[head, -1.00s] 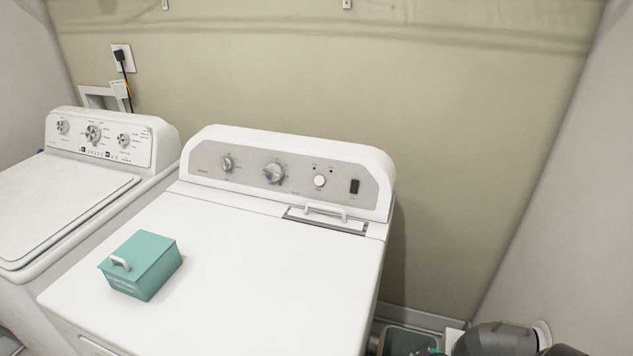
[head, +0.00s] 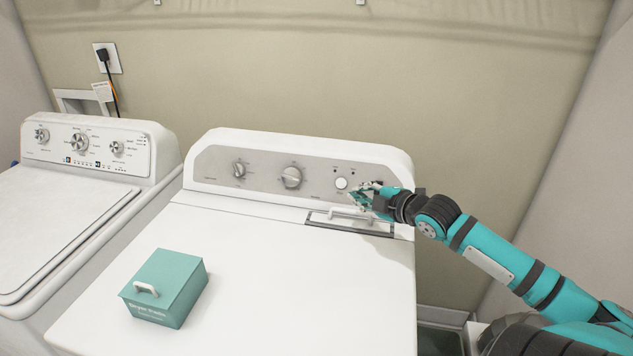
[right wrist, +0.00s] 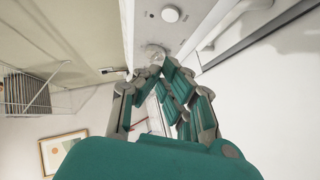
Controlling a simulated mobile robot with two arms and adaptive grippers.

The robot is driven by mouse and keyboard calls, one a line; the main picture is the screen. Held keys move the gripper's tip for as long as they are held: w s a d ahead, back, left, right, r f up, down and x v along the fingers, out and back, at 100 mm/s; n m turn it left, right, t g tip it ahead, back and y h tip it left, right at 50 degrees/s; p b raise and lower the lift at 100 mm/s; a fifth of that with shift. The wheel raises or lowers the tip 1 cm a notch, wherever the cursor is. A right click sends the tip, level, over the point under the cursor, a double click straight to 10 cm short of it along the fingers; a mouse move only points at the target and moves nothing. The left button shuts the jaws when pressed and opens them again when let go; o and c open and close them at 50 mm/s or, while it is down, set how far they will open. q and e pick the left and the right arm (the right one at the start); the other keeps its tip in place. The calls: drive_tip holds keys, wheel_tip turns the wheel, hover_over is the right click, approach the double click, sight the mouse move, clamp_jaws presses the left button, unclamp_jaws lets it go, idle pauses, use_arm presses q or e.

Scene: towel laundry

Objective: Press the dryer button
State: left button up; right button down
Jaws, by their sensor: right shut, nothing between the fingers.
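The dryer (head: 260,250) is the white machine in the middle of the head view, with a grey control panel (head: 215,165) along its back. A round white button (head: 341,183) sits on the panel right of two knobs. It appears to show in the right wrist view (right wrist: 170,14), near the top. My right gripper (head: 357,194) is shut and empty at the right part of the panel, its tips just right of and slightly below the round button. I cannot tell whether they touch the panel. The gripper hides the black switch area. My left gripper is out of view.
A teal box (head: 165,285) with a white handle stands on the dryer top. A white handle (head: 350,216) on a dark-framed slot lies just below the gripper. A washer (head: 75,190) stands to the left. The rest of the dryer top is clear.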

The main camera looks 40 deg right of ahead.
drive_tip(key=p, duration=0.1)
approach(341, 183)
drive_tip(key=w+a, duration=0.2)
drive_tip(key=w+a+r, duration=0.1)
drive_tip(key=w+a, duration=0.1)
drive_tip(key=shift+w, duration=0.3)
drive_tip(key=w+d+f, duration=0.2)
drive_tip(key=shift+w+d+f, duration=0.15)
drive_tip(key=shift+w+d, duration=0.2)
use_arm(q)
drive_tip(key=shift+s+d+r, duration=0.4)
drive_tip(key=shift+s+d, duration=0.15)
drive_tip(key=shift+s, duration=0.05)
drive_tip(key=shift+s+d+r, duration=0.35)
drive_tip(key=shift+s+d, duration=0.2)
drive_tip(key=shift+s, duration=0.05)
